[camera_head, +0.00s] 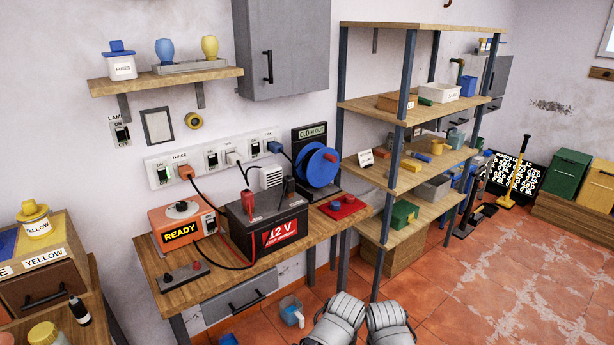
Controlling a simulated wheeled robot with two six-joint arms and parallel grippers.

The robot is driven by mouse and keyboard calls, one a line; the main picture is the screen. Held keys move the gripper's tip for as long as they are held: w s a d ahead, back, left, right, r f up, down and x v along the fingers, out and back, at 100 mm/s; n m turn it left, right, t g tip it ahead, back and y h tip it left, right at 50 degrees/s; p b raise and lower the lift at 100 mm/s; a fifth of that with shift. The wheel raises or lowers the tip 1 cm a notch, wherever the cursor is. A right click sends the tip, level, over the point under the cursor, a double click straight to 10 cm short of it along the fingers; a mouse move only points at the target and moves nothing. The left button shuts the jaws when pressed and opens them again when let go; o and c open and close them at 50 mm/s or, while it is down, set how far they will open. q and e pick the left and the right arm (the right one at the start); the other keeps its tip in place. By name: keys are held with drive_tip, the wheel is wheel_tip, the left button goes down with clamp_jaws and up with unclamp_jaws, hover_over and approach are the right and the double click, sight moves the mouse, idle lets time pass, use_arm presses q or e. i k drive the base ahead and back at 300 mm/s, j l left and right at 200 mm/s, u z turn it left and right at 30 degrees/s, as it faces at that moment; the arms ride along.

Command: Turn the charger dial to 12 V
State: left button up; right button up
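The orange charger (185,228) stands on the wooden workbench at left centre, with a lit READY display on its front. A dark round dial (182,207) sits on its pale top; its pointer and markings are too small to read. A black battery (262,222) labelled 12 V stands just right of the charger, with a red clamp (249,205) on its top. A dark cable curves from near the charger toward the battery. Two grey rounded parts of my arms show at the bottom centre, well apart from the charger. Neither gripper's fingers show.
A wall power strip (213,157) with plugs runs behind the bench. A small switch panel (183,277) lies before the charger. A blue reel (317,167) and red tray (342,207) stand right of the battery. A watering can (291,311) is on the floor.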

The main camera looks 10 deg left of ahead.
sight(182, 206)
drive_tip(key=u, duration=1.3)
